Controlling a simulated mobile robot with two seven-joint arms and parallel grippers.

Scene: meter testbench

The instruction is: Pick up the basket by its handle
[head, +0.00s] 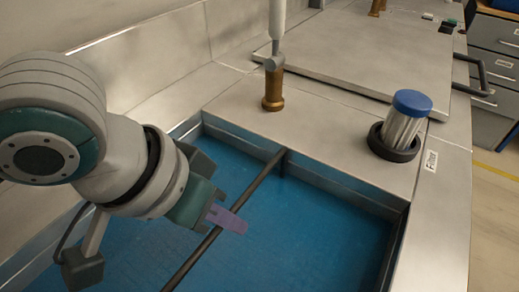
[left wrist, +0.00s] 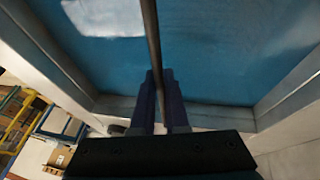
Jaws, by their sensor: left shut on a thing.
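A thin dark bar, the basket handle (head: 268,168), crosses the blue-floored metal basin in the head view. In the left wrist view the handle (left wrist: 151,30) runs down between my two fingers. My left gripper (head: 228,219) is shut on the handle, with its purple fingers around it; it also shows in the left wrist view (left wrist: 160,80). The basket (head: 305,230) shows as the blue-floored space under the bar; I cannot tell its walls apart from the basin's. My arm hides part of the left side. My right gripper is not in view.
A blue-capped metal cylinder (head: 405,120) stands in a black ring on the steel deck (head: 330,133) at right. A brass fitting (head: 273,92) with a pale upright stands behind the basin. A flat steel lid (head: 365,60) lies farther back. Grey drawers (head: 492,90) stand at far right.

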